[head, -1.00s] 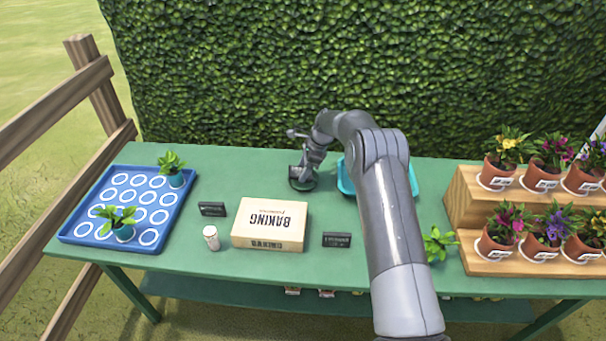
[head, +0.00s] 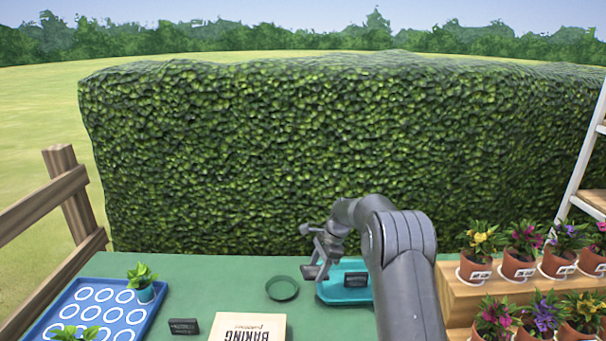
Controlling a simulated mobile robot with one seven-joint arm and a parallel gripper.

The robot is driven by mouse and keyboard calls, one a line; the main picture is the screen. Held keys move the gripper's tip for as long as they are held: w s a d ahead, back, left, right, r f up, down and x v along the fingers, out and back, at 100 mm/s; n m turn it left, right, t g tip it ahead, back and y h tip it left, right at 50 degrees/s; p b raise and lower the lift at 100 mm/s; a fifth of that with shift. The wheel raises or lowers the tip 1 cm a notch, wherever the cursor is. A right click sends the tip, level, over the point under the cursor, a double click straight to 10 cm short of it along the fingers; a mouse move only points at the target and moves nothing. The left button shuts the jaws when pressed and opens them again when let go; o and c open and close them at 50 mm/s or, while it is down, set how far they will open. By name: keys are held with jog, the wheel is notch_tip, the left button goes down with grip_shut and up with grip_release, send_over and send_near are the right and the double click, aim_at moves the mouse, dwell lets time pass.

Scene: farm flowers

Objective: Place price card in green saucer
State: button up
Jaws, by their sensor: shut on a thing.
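The green saucer (head: 282,288) is a dark green ring lying empty on the green table. My gripper (head: 314,268) is just right of it, near the left end of the teal tray (head: 335,298). It is shut on a small dark object, seen nearly edge-on; it looks like a price card, but the view is too small to be sure. A black price card (head: 356,280) shows upright at the tray, right of my gripper. Another black price card (head: 183,326) stands at the front left.
A blue tray (head: 98,312) with plants is at the left. A wooden stepped stand (head: 450,290) with potted flowers is at the right. A hedge (head: 280,150) stands behind the table.

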jog(key=shift+s+d+n+h, duration=2.2)
jog(key=shift+s+d+n, duration=4.4)
jog(key=shift+s+n, duration=1.15)
send_over(328, 330)
jog(key=shift+m, duration=0.35)
notch_tip(328, 330, down, 7)
jog(key=shift+w+f, duration=0.1)
jog(key=shift+f, duration=2.1)
jog(key=shift+f, duration=0.2)
jog(key=o, duration=1)
jog(key=shift+r, duration=0.1)
